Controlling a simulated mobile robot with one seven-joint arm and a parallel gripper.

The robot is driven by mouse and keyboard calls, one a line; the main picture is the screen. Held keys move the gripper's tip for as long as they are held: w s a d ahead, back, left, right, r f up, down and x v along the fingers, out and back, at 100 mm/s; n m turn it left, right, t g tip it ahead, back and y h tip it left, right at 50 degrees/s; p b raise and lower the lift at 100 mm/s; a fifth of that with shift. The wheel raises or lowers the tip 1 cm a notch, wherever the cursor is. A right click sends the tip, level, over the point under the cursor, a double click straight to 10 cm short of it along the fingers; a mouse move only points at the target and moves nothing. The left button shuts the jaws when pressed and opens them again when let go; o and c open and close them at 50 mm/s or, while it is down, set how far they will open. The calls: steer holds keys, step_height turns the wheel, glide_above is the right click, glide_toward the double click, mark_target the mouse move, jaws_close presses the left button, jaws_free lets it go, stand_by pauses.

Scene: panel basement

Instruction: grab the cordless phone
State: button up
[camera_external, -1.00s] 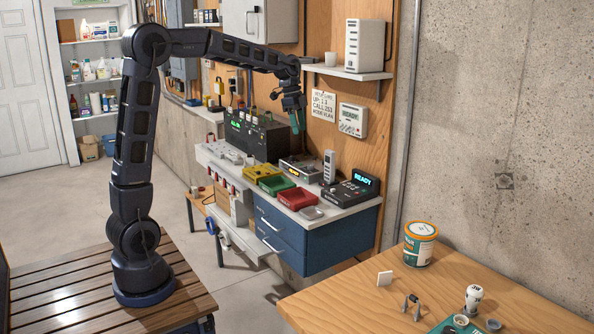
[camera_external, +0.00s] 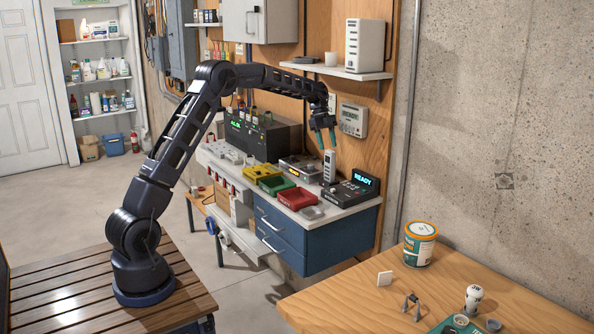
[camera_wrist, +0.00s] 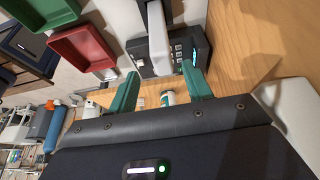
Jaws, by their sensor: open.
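The cordless phone (camera_external: 330,167) is a slim pale-grey handset with a dark keypad. It stands upright on the workbench counter, by a black desk unit (camera_external: 352,190) with a lit "READY" display. In the wrist view the phone (camera_wrist: 157,34) shows at the top centre, beyond the fingertips. My gripper (camera_external: 325,141) hangs just above the phone's top in the external view, fingers pointing down. In the wrist view my gripper (camera_wrist: 161,84) has its two teal fingers apart with nothing held between them. Whether a finger touches the phone cannot be told.
A red tray (camera_external: 296,198) and a yellow tray (camera_external: 262,173) lie to the left on the counter. A grey device (camera_external: 300,167) stands behind them. A wall unit (camera_external: 352,119) and a shelf (camera_external: 345,71) are close by the arm.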

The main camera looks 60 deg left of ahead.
mark_target(333, 169)
steer(key=shift+w+a+f, duration=0.15)
steer(key=shift+w+f, duration=0.05)
steer(key=shift+f, duration=0.25)
steer(key=shift+x, duration=3.4)
jaws_close()
